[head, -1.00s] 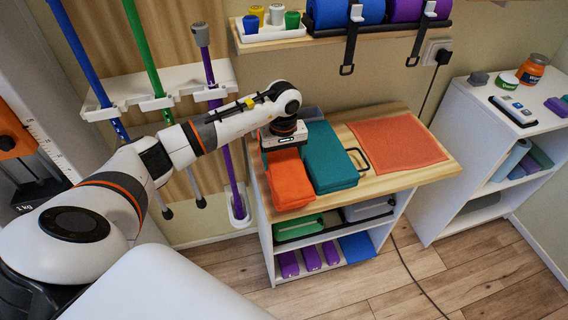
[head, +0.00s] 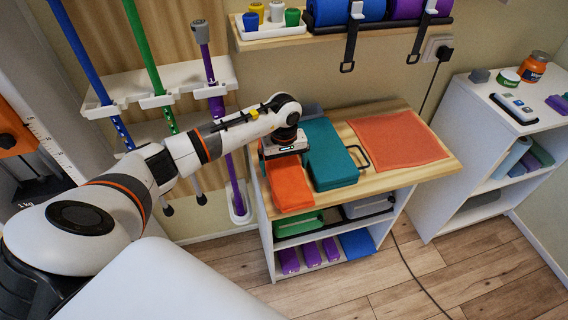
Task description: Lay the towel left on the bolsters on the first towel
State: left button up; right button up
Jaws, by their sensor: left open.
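An orange folded towel (head: 291,188) lies at the left end of the wooden tabletop (head: 427,171). My left gripper (head: 287,152) is over the towel's back part, pointing down; its fingers are mostly hidden, and it is open. A flat orange towel (head: 397,140) lies spread at the right of the tabletop, away from the gripper. I cannot tell the bolsters for certain. My right gripper is not in view.
A teal block (head: 331,158) stands right beside the folded towel, with a black handle (head: 359,157) at its right. A wall shelf (head: 270,42) with cups and rolls hangs above. A white shelf unit (head: 452,150) stands at the right. Coloured poles (head: 212,85) stand behind my arm.

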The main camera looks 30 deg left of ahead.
aim_at(284, 164)
pick_arm(q)
notch_tip(284, 164, up, 12)
jog(key=b, duration=0.2)
dwell(0.6)
